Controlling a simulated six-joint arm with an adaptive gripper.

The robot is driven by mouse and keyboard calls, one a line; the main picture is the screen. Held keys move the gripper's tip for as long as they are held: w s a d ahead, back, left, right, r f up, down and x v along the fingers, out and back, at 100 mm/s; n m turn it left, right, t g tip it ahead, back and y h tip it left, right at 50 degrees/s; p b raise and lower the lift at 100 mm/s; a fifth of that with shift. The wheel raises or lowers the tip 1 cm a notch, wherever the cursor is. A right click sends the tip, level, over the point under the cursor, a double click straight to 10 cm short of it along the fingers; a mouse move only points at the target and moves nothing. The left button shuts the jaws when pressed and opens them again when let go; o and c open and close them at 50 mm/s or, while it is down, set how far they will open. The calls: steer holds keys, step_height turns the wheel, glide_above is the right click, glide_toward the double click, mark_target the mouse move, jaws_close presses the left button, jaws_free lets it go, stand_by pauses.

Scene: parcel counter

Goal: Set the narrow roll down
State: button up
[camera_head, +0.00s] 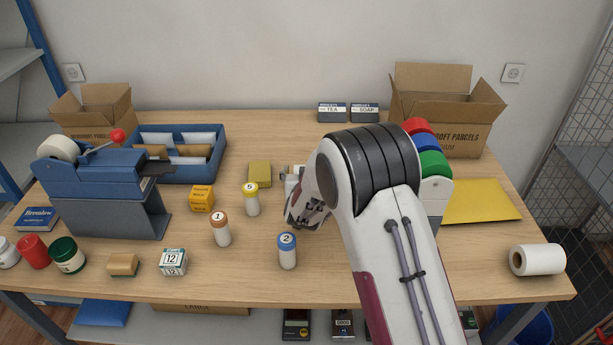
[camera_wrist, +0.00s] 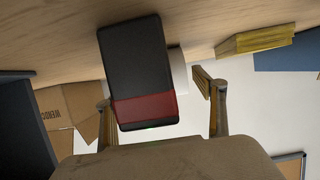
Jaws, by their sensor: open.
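My gripper (camera_head: 304,204) is low over the middle of the counter, partly hidden by my arm. In the wrist view its jaws (camera_wrist: 152,88) are spread apart. A black device with a red band (camera_wrist: 136,72) shows between the fingers; contact is unclear. A white piece (camera_wrist: 179,72) shows partly behind it; I cannot tell if it is the narrow roll.
Numbered bottles with orange (camera_head: 221,230), yellow (camera_head: 251,200) and blue (camera_head: 287,252) caps stand left of my gripper. A yellow block (camera_head: 259,173) lies behind them; it also shows in the wrist view (camera_wrist: 255,40). A blue tray (camera_head: 218,160) and open cartons (camera_head: 450,128) are at the back.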

stand_by(0.4)
steer(key=c, duration=1.4)
steer(key=shift+r, duration=0.2)
step_height(320, 180, up, 18)
steer(key=shift+f, duration=0.15)
